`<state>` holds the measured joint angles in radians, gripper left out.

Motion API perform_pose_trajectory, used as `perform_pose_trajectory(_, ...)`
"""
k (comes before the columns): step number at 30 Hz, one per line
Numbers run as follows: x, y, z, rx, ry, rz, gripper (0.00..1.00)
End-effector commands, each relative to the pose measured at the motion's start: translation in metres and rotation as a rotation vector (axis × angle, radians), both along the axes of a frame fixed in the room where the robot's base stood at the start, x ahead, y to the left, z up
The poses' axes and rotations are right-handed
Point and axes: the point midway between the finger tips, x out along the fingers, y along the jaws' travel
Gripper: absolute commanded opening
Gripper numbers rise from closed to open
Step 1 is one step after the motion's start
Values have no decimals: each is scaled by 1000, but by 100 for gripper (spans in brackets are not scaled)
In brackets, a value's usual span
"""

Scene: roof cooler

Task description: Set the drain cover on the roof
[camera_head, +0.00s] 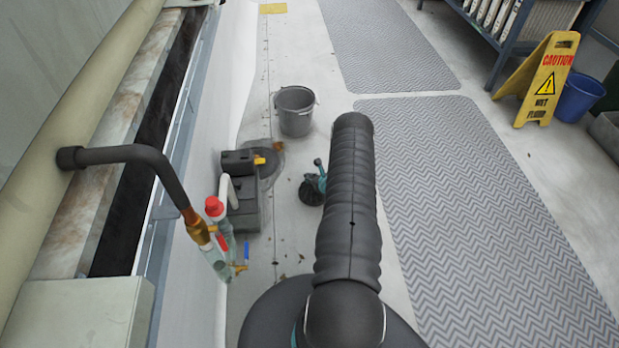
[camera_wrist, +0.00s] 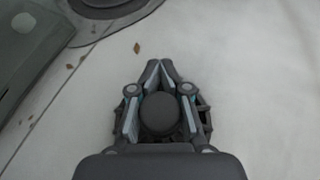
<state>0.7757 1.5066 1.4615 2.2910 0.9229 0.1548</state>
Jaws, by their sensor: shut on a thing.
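The dark drain cover (camera_head: 311,193), a small ribbed dome, is in my gripper (camera_head: 319,168) in the head view. In the wrist view my gripper (camera_wrist: 158,66) has its fingers closed around the cover's round dark top (camera_wrist: 159,116), with ribs showing at the sides. My arm hides part of it in the head view. The grey round drain (camera_head: 268,160) lies in the roof left of my gripper, partly behind a black toolbox. It shows at the top of the wrist view (camera_wrist: 103,14). The cover is apart from the drain; its height above the roof is hard to tell.
A black toolbox (camera_head: 243,205) stands beside the drain. A grey bucket (camera_head: 295,111) stands behind it. A pipe with valves (camera_head: 198,232) is at the left. Grey mats (camera_head: 470,200) and a yellow caution sign (camera_head: 544,80) are at the right. Small dry leaves lie on the floor.

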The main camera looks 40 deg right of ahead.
Motion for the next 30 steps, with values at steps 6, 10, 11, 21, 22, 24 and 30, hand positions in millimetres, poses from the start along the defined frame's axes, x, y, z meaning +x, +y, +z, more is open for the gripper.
perform_pose_trajectory(6, 0, 0, -3, 0, 0, 0, 0)
perform_pose_trajectory(10, 0, 0, -2, 0, 0, 0, 34)
perform_pose_trajectory(11, 0, 0, -2, 0, 0, 0, 41)
perform_pose_trajectory(21, 0, 0, -1, 0, 0, 0, 41)
perform_pose_trajectory(22, 0, 0, 0, 0, 0, 0, 41)
perform_pose_trajectory(24, 0, 0, 3, 0, 0, 0, 41)
perform_pose_trajectory(30, -27, -2, 18, 1, 0, -4, 41)
